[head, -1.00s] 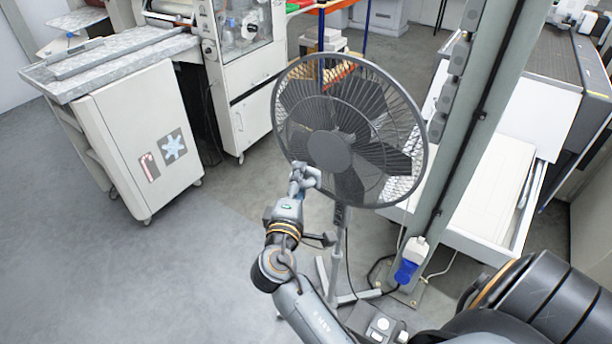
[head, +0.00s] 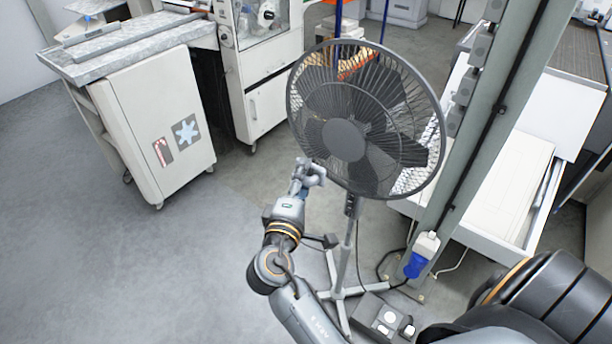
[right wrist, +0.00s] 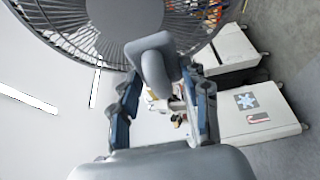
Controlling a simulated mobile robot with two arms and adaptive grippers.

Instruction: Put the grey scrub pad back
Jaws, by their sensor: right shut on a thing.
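My right gripper (head: 312,172) is in the middle of the head view, in front of the lower left rim of the fan. The place where the pad belongs cannot be told from these views. My left gripper is not in view.
A grey pedestal fan (head: 345,140) stands close to my right gripper. A green-grey post (head: 490,120) with a blue plug (head: 414,264) is right of it. A white cabinet (head: 155,125) with a stone-like top stands left. Open floor (head: 130,270) lies at lower left.

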